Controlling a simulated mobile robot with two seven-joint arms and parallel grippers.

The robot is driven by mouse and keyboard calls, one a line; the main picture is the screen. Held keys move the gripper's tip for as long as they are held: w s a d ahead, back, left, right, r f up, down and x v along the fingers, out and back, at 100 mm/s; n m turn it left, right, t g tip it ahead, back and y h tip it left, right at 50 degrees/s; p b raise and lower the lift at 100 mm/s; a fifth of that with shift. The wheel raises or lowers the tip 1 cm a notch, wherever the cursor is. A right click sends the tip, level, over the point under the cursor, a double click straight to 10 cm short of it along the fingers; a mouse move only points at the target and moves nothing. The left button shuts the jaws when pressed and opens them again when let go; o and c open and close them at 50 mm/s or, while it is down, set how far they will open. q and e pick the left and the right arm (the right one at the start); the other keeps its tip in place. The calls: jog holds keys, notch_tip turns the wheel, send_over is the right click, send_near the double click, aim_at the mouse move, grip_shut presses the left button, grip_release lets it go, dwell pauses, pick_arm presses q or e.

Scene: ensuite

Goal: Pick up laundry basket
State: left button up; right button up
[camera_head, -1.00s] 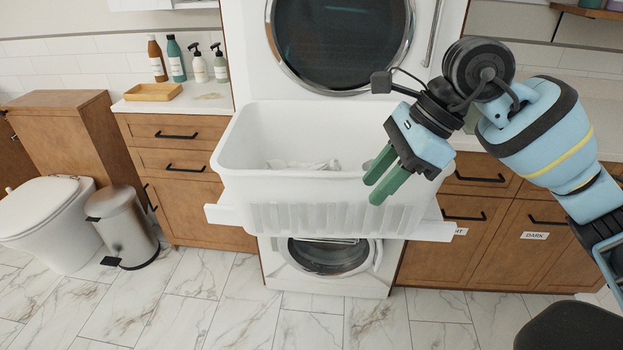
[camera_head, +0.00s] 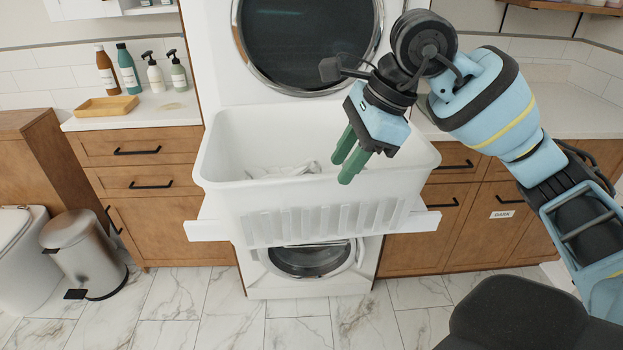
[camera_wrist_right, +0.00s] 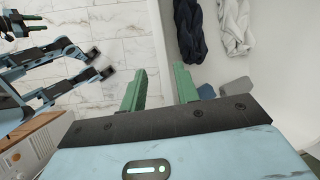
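The white laundry basket (camera_head: 290,222) sits upright on a pulled-out white shelf (camera_head: 207,231), in the middle of the head view. Pale cloth shows inside it. My right gripper (camera_head: 347,168) is at the basket's front rim, right of centre, with its green fingers pointing down. In the right wrist view the right gripper (camera_wrist_right: 160,88) is open, with the basket's white wall (camera_wrist_right: 162,40) seen between its fingers. I cannot tell whether the fingers reach below the rim. At the top left of that view, green-tipped parts appear to be my left gripper (camera_wrist_right: 14,24); its opening is unclear.
Dryer (camera_head: 310,45) above and washer (camera_head: 310,262) below flank the shelf. Wooden cabinets (camera_head: 150,185) stand on both sides, with bottles (camera_head: 128,70) and a tray (camera_head: 107,106) on the left counter. A bin (camera_head: 85,255) stands left. Marble floor is clear in front.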

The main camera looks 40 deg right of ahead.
aim_at(328, 181)
jog(key=shift+w+d+x, duration=0.1)
jog(key=shift+x, duration=1.05)
jog(key=shift+w+d+x, duration=0.1)
jog(key=shift+d+x, duration=0.05)
jog(key=shift+x, duration=1)
jog(key=shift+w+d+x, duration=0.1)
jog(key=shift+x, duration=1.05)
grip_shut()
jog(key=shift+w+r, duration=0.1)
jog(key=shift+r, duration=0.05)
